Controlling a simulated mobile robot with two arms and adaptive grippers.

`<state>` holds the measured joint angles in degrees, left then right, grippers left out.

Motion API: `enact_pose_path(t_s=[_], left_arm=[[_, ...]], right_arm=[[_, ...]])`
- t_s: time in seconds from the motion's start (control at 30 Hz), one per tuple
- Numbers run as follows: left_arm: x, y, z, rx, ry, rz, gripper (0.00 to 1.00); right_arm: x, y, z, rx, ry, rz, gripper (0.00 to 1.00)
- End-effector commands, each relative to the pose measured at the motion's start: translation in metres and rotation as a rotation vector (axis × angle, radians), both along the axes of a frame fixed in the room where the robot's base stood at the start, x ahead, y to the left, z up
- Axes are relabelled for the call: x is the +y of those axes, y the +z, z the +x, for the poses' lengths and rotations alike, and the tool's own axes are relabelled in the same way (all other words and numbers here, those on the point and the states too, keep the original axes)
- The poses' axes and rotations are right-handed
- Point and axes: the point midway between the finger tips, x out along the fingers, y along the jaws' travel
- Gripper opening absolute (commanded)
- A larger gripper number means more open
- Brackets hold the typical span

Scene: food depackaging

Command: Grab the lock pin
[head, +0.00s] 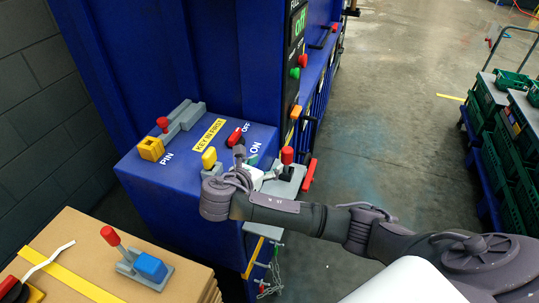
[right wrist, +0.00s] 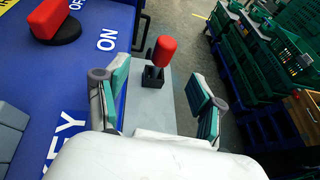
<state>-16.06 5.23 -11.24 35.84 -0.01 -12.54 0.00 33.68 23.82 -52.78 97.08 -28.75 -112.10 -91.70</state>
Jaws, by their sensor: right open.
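A red-topped pin (head: 287,155) stands upright in a black base on a grey plate at the right edge of the blue console. The same red-topped pin (right wrist: 164,52) shows in the right wrist view, in the gap between the fingers as pictured and beyond them. My right gripper (head: 262,167) is over the console's right side, just left of that pin, open and empty. Its two teal-padded fingers (right wrist: 161,72) are spread apart in the wrist view. Another red-topped piece (head: 162,122) stands in a grey holder near the word PIN. My left gripper is not visible.
The blue console (head: 160,176) carries a yellow knob (head: 209,157) and a red switch (head: 234,137). Cardboard (head: 110,268) at lower left bears a red-handled grey-and-blue device (head: 145,265). Green crates (head: 490,101) stand at right; the floor between is open.

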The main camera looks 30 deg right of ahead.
Motion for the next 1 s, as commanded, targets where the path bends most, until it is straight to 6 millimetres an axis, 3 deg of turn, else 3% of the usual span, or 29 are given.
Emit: enact_pose_path(t_s=[0.2, 0.4, 0.57, 0.73, 1.0], left_arm=[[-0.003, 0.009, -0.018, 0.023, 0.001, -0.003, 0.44], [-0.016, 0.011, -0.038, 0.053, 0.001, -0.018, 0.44], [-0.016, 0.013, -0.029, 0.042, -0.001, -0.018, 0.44], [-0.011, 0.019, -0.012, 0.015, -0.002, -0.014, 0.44], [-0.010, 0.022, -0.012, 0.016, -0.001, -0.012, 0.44]], right_arm=[[-0.035, -0.015, 0.019, 0.003, -0.005, -0.003, 0.68], [-0.056, -0.027, 0.033, 0.000, -0.002, 0.001, 0.68], [-0.064, -0.031, 0.038, 0.001, -0.001, 0.002, 0.68], [-0.086, -0.040, 0.050, 0.003, -0.005, 0.001, 0.68], [-0.104, -0.051, 0.062, 0.000, -0.002, 0.002, 0.68]])
